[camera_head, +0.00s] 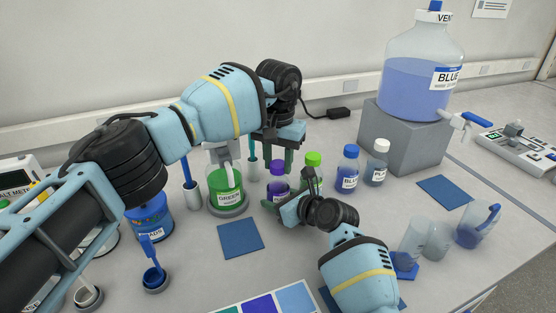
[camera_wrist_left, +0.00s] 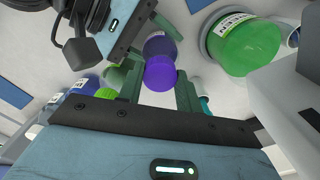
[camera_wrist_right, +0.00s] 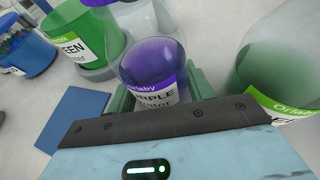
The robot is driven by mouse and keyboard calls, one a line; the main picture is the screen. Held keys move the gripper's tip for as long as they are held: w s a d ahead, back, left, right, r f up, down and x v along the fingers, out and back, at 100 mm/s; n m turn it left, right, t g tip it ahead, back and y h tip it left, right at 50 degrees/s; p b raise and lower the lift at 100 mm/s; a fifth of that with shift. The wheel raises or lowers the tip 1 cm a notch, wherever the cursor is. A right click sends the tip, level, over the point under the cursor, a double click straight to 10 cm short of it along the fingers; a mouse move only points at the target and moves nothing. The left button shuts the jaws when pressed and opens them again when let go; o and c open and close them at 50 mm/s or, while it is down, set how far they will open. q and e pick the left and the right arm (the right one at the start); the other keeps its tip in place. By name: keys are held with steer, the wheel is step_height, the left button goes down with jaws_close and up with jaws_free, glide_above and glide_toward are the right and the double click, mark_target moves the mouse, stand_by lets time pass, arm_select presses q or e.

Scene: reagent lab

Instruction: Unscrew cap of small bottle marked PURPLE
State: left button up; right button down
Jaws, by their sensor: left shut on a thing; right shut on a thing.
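The small bottle marked PURPLE (camera_head: 277,189) stands upright near the middle of the table. Its label shows in the right wrist view (camera_wrist_right: 155,92). My right gripper (camera_head: 283,203) comes in low from the front and is shut on the bottle's body, with a finger on each side. My left gripper (camera_head: 279,160) points down from above and is shut on the purple cap (camera_wrist_left: 160,73), which lies between its fingers in the left wrist view. The cap is at the bottle's top; whether its thread is loose cannot be told.
A green beaker (camera_head: 225,188) stands close on the left. A green-capped bottle (camera_head: 314,165), a blue bottle (camera_head: 347,170) and a white-capped bottle (camera_head: 376,163) stand on the right. A blue mat (camera_head: 240,240) lies clear in front. Cups (camera_head: 411,238) stand front right.

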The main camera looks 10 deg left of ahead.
arm_select(q)
steer(key=n, duration=0.6)
steer(key=shift+n, duration=0.3)
steer(key=n, duration=1)
steer(key=shift+r+n, duration=0.1)
steer(key=shift+n, duration=0.2)
steer(key=n, duration=2.7)
steer(key=shift+n, duration=0.3)
steer(key=n, duration=0.6)
